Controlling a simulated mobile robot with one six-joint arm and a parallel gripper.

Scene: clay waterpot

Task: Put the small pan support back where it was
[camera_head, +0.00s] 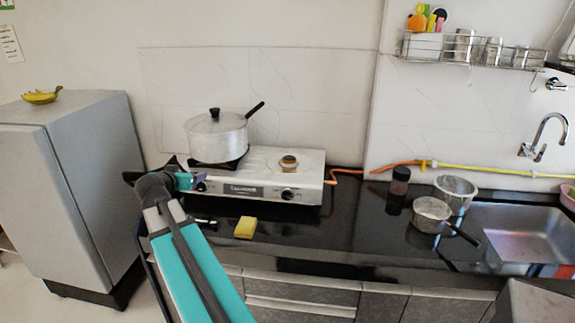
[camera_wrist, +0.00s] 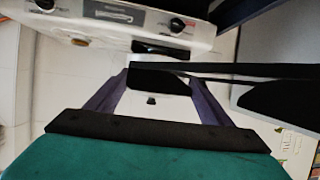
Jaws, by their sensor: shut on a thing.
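My gripper (camera_head: 201,180) is in front of the left end of the stove (camera_head: 262,190), near its front panel. In the wrist view my gripper (camera_wrist: 160,84) has its two purple fingers shut on the small pan support (camera_wrist: 163,78), a black metal piece. One dark bar of it reaches to the right across the wrist view. In the head view I cannot clearly make out the support against the dark counter and my wrist. The right burner (camera_head: 289,163) has its brass cap bare, with no support on it. The left burner has a dark support (camera_head: 222,165) under a pot.
A lidded pot (camera_head: 217,137) stands on the left burner, its handle pointing up right. A yellow sponge (camera_head: 245,228) lies on the counter before the stove. A fridge (camera_head: 75,190) stands left. A small saucepan (camera_head: 432,215) and jar (camera_head: 398,182) stand right.

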